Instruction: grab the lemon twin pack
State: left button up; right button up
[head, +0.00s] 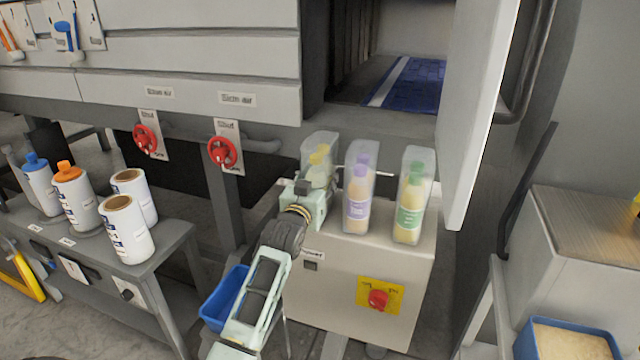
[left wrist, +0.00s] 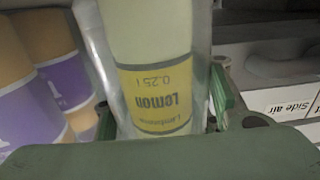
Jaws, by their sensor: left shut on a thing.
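The lemon twin pack (head: 320,150) stands on top of the beige cabinet, at the left of a row of three packs. It is a clear wrap around yellow-topped bottles. My left gripper (head: 318,190) is shut on it from the front and hides its lower part. In the left wrist view the yellow label of the lemon twin pack (left wrist: 155,95) reads "Lemon", upside down, between the fingers of my left gripper (left wrist: 165,115). I cannot tell whether the pack is lifted off the cabinet. My right gripper is not in view.
A purple-labelled pack (head: 359,190) stands close to the right of the lemon one, then a green-labelled pack (head: 412,200). The open door (head: 478,110) hangs at the right. Red valves (head: 223,152) are at the left. The cabinet (head: 345,285) has a red knob (head: 378,299).

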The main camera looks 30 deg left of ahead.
pick_arm(q)
jog(key=c, duration=0.9)
jog(key=shift+r, duration=0.15)
grip_shut()
